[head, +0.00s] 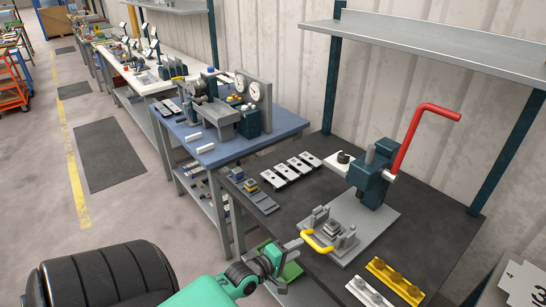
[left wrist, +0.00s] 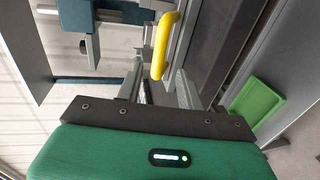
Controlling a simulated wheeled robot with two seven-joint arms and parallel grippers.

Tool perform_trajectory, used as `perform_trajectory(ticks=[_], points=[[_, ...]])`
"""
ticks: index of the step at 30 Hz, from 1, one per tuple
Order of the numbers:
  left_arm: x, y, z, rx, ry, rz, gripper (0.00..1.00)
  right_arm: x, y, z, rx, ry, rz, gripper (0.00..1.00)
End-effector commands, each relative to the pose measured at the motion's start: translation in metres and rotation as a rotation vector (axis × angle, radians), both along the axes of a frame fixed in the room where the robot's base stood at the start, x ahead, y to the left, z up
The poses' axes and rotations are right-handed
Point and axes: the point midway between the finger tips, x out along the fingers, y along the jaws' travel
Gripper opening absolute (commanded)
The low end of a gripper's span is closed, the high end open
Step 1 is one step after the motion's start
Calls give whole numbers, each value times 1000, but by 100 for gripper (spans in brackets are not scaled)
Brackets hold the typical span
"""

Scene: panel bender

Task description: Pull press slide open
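The press (head: 370,185) is a dark teal block with a red bent lever, standing on a grey base plate on the dark bench. The slide (head: 332,230) is a grey plate with small blocks, in front of the press column. Its yellow handle (head: 317,241) faces me. My left gripper (head: 290,262) is at the bench's front edge, close to the handle. In the left wrist view its grey fingers (left wrist: 160,88) are apart, and the yellow handle (left wrist: 164,46) shows just beyond them. I cannot tell whether they touch it. My right gripper is not in view.
A yellow holder (head: 396,281) and a white strip (head: 368,292) lie at the bench's right front. A green tray (left wrist: 256,108) is below the bench edge. A shelf (head: 430,45) hangs above.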

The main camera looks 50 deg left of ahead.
Motion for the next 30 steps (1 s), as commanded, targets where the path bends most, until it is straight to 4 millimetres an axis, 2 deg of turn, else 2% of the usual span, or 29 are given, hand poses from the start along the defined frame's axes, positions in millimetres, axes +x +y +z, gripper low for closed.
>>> perform_trajectory(ticks=[6, 15, 21, 30], points=[[-37, 2, 4, 0, 2, -1, 38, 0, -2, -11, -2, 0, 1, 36], [-76, 6, 14, 0, 1, 0, 38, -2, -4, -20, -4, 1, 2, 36], [-89, 7, 18, 0, 0, -1, 38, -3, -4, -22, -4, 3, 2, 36], [-91, 7, 19, 0, 0, 0, 38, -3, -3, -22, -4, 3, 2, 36]])
